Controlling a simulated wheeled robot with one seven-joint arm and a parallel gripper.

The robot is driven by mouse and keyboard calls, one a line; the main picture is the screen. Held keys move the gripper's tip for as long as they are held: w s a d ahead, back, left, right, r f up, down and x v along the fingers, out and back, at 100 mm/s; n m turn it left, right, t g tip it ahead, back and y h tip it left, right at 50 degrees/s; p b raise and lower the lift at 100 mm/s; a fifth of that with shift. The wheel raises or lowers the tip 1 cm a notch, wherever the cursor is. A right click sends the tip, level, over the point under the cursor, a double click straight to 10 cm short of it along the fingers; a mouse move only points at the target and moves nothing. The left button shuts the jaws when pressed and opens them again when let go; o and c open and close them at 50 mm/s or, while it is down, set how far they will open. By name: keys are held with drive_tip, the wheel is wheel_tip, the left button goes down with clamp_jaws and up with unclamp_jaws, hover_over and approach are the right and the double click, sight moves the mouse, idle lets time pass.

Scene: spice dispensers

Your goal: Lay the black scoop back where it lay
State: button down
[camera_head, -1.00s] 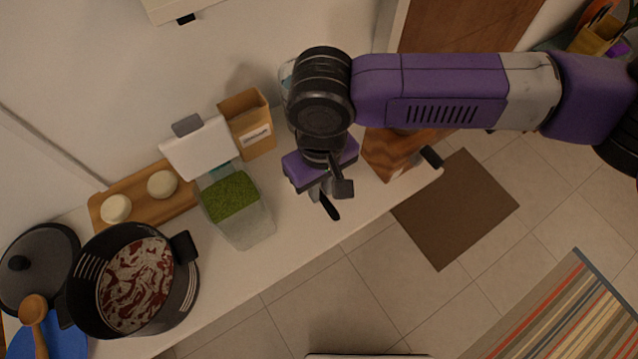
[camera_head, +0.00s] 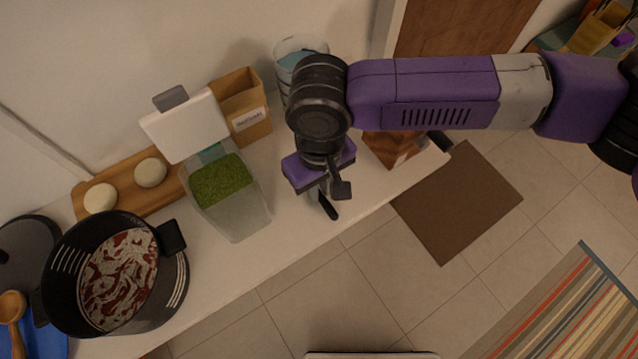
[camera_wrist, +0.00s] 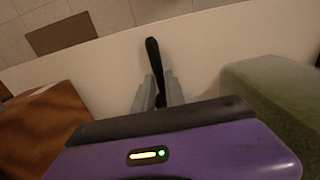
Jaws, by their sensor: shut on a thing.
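The black scoop (camera_head: 328,206) is in my gripper (camera_head: 318,194), with its dark handle sticking out past the fingertips toward the counter's front edge. In the wrist view the scoop (camera_wrist: 152,55) stands between the two grey fingers of my gripper (camera_wrist: 157,90), which are shut on it. The rest of the scoop is hidden by the gripper. It is low over or on the white counter (camera_head: 290,222); I cannot tell whether it touches.
Left of the gripper stands a clear dispenser (camera_head: 240,215) of green spice with its lid open. A cardboard box (camera_head: 243,105) and a clear container (camera_head: 298,48) are behind. A black pot (camera_head: 170,295) is further left.

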drive_tip(key=shift+f, duration=0.35)
drive_tip(key=c, duration=1.3)
unclamp_jaws()
wheel_tip(320, 180, up, 8)
drive_tip(key=shift+f, duration=0.1)
